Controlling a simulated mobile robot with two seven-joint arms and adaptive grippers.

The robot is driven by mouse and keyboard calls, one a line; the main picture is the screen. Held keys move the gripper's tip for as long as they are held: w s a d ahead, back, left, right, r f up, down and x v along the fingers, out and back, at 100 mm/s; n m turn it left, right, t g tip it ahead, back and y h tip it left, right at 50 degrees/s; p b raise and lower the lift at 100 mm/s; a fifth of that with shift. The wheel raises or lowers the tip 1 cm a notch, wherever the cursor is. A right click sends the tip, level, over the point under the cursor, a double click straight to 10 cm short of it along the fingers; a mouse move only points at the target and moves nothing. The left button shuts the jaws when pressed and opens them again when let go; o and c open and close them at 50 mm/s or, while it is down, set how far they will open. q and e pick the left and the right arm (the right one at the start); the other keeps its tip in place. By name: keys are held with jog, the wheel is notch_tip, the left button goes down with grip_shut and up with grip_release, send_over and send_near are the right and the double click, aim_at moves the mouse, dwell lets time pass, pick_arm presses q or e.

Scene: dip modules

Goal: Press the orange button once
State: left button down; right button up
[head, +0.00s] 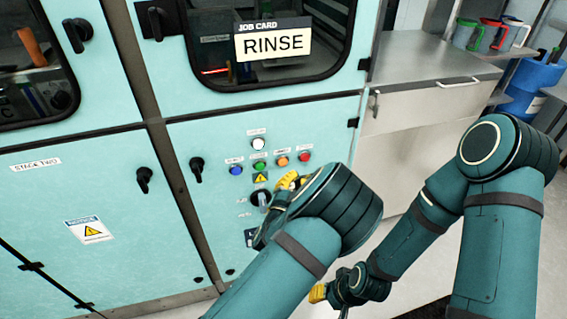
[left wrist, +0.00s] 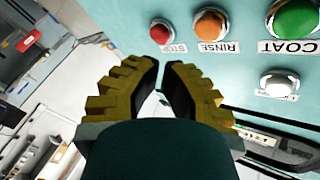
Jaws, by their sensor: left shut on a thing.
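The orange button (head: 282,161) is on the teal panel (head: 330,125), between the green button (head: 259,166) and the red button (head: 305,157). In the left wrist view the orange button (left wrist: 210,25) is uncovered, with an upside-down RINSE label. My left gripper (head: 291,180) is just below and right of it in the head view. In the left wrist view its yellow fingers (left wrist: 165,66) are drawn together; what they hold cannot be made out. I cannot see contact with the button. My right gripper (head: 318,293) is low, partly hidden, its jaws unclear.
A white button (head: 258,143) sits above the row and a blue button (head: 236,170) at its left. The job card (head: 273,42) reads RINSE. A counter (head: 425,85) stands at the right.

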aim_at(283, 162)
pick_arm(q)
jog(key=shift+w+a+b, duration=0.25)
jog(key=shift+w, duration=0.5)
jog(key=shift+w+a+b, duration=0.2)
jog(key=shift+w+a, duration=0.05)
jog(key=shift+w, duration=0.5)
jog(key=shift+w, duration=0.1)
dwell(0.3)
jog(key=shift+w+a+b, duration=0.1)
jog(key=shift+w+b, duration=0.2)
